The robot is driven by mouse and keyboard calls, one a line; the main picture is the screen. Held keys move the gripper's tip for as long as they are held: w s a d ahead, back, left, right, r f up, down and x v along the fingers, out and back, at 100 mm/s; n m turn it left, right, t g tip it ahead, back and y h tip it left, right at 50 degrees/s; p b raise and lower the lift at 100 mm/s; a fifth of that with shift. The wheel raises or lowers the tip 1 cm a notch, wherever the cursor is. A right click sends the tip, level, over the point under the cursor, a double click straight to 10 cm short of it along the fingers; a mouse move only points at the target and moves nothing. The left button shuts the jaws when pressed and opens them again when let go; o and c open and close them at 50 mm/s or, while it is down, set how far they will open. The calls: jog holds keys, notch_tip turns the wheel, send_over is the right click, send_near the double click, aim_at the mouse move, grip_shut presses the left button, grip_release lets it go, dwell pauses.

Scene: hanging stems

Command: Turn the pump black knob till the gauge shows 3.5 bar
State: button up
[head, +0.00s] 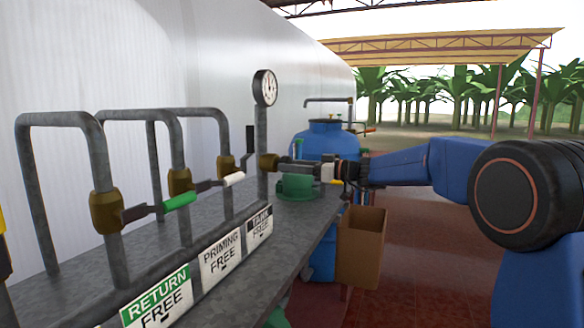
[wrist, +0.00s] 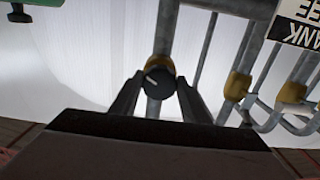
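The black knob (wrist: 158,82) with a pale pointer mark sits on a brass valve body in the wrist view. My gripper (wrist: 160,76) has one finger on each side of the knob, with narrow gaps showing, so it looks open around it. In the head view my gripper (head: 284,165) reaches in from the right at the brass valve (head: 268,162) on the rear pipe; the knob is not clear there. The round white pressure gauge (head: 265,88) stands atop that pipe. Its needle is too small to read.
Pipes with lever valves stand left along the grey bench (head: 150,240), the nearest with a green handle (head: 180,201). RETURN, PRIMING and TANK signs line its front. A blue tank (head: 327,140) stands behind, a cardboard box (head: 361,247) beside the bench. Red floor at right is open.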

jog(key=shift+m, duration=0.4)
jog(key=m, duration=0.6)
dwell(0.6)
jog(key=o, duration=1.1)
jog(key=shift+c, duration=0.2)
jog(key=shift+s+d, duration=0.1)
jog(key=v, duration=1.7)
jog(key=shift+d, duration=0.1)
